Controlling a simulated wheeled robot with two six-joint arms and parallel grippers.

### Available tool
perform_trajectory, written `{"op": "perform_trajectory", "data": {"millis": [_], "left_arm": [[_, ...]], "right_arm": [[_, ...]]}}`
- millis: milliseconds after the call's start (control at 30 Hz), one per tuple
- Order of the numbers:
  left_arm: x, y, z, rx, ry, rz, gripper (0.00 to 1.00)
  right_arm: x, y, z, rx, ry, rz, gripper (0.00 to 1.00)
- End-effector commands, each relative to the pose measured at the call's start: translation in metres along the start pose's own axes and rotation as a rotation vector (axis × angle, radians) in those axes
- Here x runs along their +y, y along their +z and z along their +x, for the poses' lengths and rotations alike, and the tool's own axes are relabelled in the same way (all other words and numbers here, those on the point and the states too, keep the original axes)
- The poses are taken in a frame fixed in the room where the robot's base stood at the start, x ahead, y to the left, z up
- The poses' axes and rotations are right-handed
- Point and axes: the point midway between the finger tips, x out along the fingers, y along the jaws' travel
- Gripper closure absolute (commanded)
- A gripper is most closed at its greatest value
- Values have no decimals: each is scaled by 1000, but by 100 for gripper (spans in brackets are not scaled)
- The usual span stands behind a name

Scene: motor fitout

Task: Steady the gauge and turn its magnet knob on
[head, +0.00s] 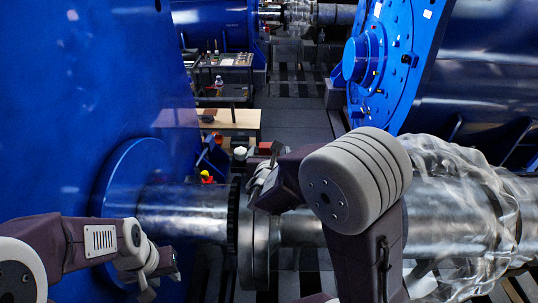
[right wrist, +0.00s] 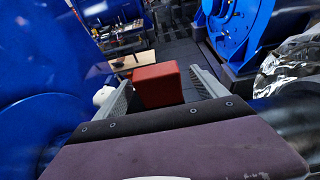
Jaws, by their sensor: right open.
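A red block (right wrist: 158,85), which looks like the gauge's magnet base, stands between the two fingers of my right gripper (right wrist: 161,77) in the right wrist view. The fingers are apart, with a gap at the right finger. A white rounded part (right wrist: 103,96), perhaps the gauge's dial, shows just left of the left finger. In the head view the white part (head: 240,152) and dark red block (head: 265,148) sit beyond the shaft coupling, partly behind my right wrist. No knob can be made out. My left gripper (head: 148,288) is low at the left, near the shaft; its jaws are unclear.
A steel shaft with a flanged coupling (head: 258,245) crosses in front. A blue motor housing (head: 80,100) fills the left; another blue machine (head: 385,70) stands right. Clear plastic wrap (head: 455,215) covers the right shaft. A workbench (head: 230,122) and open floor lie behind.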

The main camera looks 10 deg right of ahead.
Motion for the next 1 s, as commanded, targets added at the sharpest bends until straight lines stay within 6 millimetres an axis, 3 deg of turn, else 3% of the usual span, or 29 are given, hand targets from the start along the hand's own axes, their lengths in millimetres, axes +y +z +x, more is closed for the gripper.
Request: {"op": "perform_trajectory", "data": {"millis": [200,467,500,800,833,867,1000], "left_arm": [[0,-2,-10,1,0,0,64],[0,-1,-9,0,0,0,64],[0,-1,-9,0,0,0,64],[0,-1,-9,1,0,0,64],[0,-1,-9,1,0,0,64],[0,-1,-9,1,0,0,64],[0,-1,-9,0,0,0,64]], "right_arm": [[-1,1,25,1,-1,0,18],[0,0,29,0,0,2,18],[0,0,29,0,0,1,21],[0,-1,28,2,0,1,100],[0,-1,28,3,0,1,100],[0,-2,28,3,0,1,46],[0,-2,28,5,0,1,85]]}}
